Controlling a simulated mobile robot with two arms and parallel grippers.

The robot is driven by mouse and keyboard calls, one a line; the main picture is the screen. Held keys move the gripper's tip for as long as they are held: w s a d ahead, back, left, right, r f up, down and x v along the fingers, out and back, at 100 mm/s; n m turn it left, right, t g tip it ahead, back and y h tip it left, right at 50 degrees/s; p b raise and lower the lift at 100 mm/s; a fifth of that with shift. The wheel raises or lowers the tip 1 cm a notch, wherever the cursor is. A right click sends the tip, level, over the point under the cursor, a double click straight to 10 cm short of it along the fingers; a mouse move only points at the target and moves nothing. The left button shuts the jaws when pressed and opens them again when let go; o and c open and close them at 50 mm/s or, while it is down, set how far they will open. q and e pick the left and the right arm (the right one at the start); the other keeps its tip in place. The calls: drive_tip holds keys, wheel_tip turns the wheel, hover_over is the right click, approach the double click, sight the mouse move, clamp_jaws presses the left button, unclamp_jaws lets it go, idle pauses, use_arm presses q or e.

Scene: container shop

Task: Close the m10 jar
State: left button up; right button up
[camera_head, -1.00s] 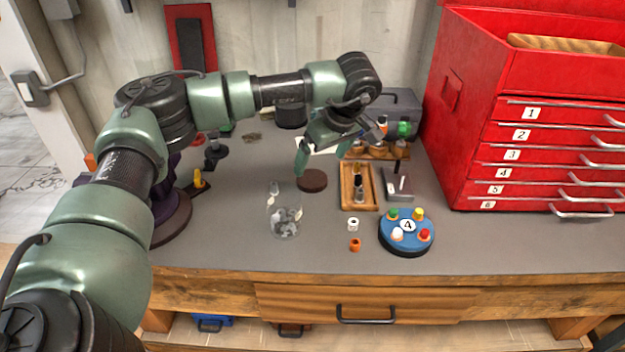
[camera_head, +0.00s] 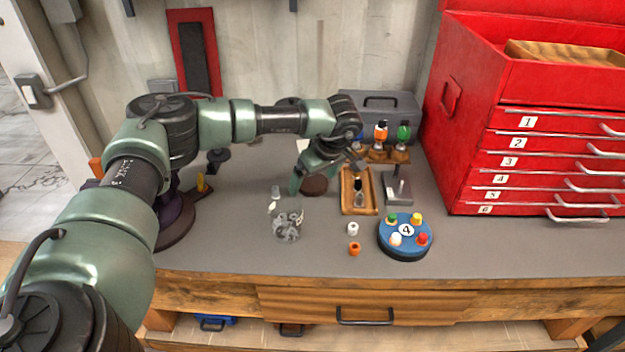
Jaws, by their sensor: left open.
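A clear open jar (camera_head: 287,226) with grey metal pieces in it stands on the grey workbench, left of the middle. A round dark brown lid (camera_head: 314,187) lies on the bench behind the jar and a little to its right. My left gripper (camera_head: 318,182) is open and low over the lid, with one green finger at the lid's left side. The hand hides part of the lid and the other finger is hard to make out. I cannot tell whether the fingers touch the lid. My right gripper is not in view.
A wooden tray (camera_head: 345,207) stands right of the lid, with a grey metal block (camera_head: 399,195) beside it. A blue round stand (camera_head: 405,249) with coloured caps is in front. White (camera_head: 352,229) and orange (camera_head: 355,249) small pieces lie between. A red tool chest (camera_head: 470,150) blocks the right.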

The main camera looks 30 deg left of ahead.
sight(315, 184)
use_arm(q)
drive_tip(key=shift+d, duration=0.1)
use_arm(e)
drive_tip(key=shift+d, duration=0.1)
use_arm(q)
drive_tip(key=c, duration=1.4)
drive_tip(key=shift+r+b, duration=1.65)
drive_tip(key=shift+r, duration=8.4)
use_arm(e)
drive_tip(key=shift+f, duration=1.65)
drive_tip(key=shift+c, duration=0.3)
